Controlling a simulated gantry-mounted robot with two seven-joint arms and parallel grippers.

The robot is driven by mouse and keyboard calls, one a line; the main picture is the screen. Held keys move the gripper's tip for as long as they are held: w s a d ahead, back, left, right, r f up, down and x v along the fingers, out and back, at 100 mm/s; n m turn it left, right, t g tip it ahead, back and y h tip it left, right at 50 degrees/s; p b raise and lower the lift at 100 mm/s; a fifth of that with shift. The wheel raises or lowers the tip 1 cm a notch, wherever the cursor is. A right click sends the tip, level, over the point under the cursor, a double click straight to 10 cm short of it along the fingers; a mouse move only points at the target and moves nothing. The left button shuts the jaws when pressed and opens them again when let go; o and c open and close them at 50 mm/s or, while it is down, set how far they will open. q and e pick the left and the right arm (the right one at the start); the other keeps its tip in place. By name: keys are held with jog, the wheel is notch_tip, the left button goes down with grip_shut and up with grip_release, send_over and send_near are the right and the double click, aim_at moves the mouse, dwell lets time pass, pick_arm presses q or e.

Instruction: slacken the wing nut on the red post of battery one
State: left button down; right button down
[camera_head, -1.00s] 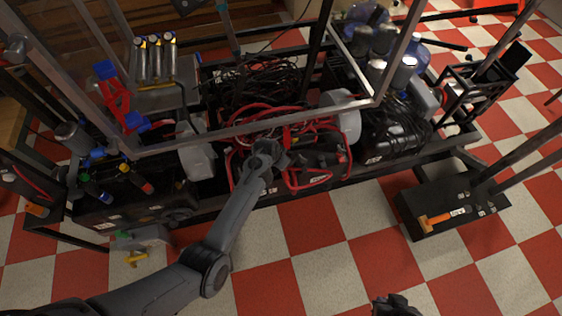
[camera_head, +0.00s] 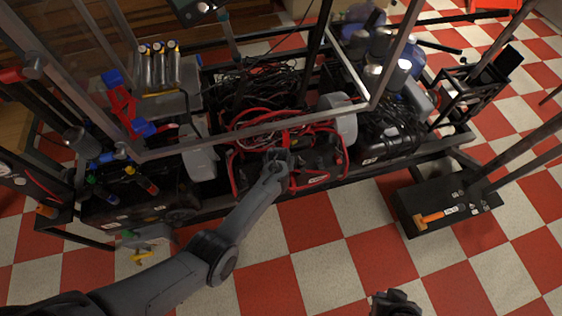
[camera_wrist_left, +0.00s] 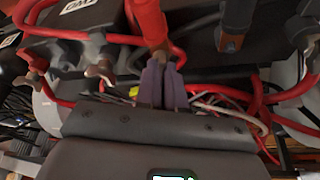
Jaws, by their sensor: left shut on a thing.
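Black batteries with red cables stand in the middle of the rack; one (camera_head: 318,165) shows in the head view just right of my left gripper (camera_head: 278,158). In the left wrist view my left gripper (camera_wrist_left: 164,68) is shut, its fingertips at the foot of a thick red sleeve or post (camera_wrist_left: 150,22). The small part between the tips, apparently the wing nut, is mostly hidden by the fingers. Another metal terminal part (camera_wrist_left: 100,68) shows to the left. My right gripper (camera_head: 395,303) is at the bottom edge of the head view, far from the batteries; its jaws are unclear.
Red cables (camera_wrist_left: 290,92) loop close around my left fingers. Grey jugs (camera_head: 198,155) and black cable coils flank the batteries. Metal frame bars (camera_head: 255,127) cross above the rack.

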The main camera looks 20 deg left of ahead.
pick_arm(q)
jog(key=shift+d+n+y, duration=0.2)
jog(key=shift+n+y, duration=0.1)
jog(key=shift+n, duration=0.7)
jog(key=shift+f+n+g+y+b, duration=0.15)
jog(key=shift+n+g+y+b, duration=0.15)
jog(key=shift+n+b, duration=0.45)
jog(key=n+b, duration=0.2)
jog(key=n, duration=0.1)
jog(key=shift+d+f+g+y, duration=0.1)
jog(key=shift+f+g+y, duration=0.05)
jog(key=shift+g+y, duration=0.2)
jog(key=shift+n+y+b, duration=0.25)
jog(key=shift+n+b, duration=0.3)
jog(key=c, duration=1.2)
grip_release()
jog(key=shift+w, duration=0.1)
jog(key=shift+c, duration=0.2)
jog(key=shift+r, duration=0.25)
jog(key=shift+r, duration=0.2)
